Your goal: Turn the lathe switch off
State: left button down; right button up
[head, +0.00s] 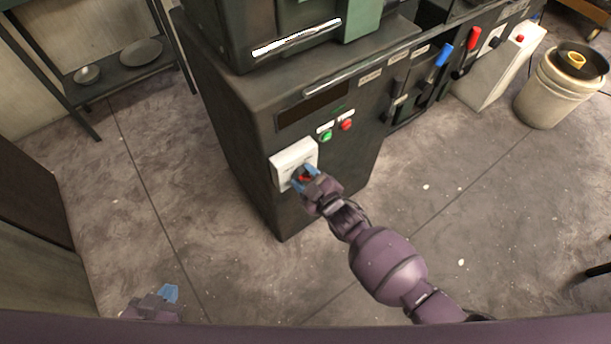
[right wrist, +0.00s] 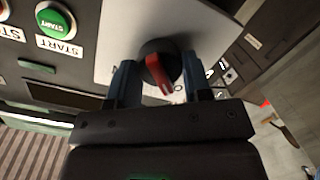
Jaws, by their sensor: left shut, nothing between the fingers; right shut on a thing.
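The lathe switch is a black rotary knob with a red pointer (right wrist: 158,72), mounted on a white plate on the front of the dark lathe cabinet. In the head view the white switch box (head: 283,168) shows, with my right gripper (head: 304,176) at its lower right, largely covering the knob. In the right wrist view my right gripper (right wrist: 158,88) has its blue fingers on both sides of the knob, shut on it. The lettering on the plate is partly hidden. My left gripper (head: 169,293) is shut and empty at the bottom left, far from the switch.
A green START button (head: 326,135) and a red button (head: 347,125) sit above and right of the switch. Blue (head: 444,55) and red (head: 473,39) levers stand further right. A bucket (head: 550,88) is at the right and a shelf (head: 108,68) with bowls at the left. The floor between is clear.

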jog(key=o, duration=0.9)
jog(key=shift+s+d+r, duration=0.15)
jog(key=shift+s+d, duration=0.2)
jog(key=shift+s, duration=0.05)
jog(key=p+v, duration=0.2)
jog(key=v, duration=0.7)
jog(key=shift+s, duration=0.35)
jog(key=shift+d, duration=0.1)
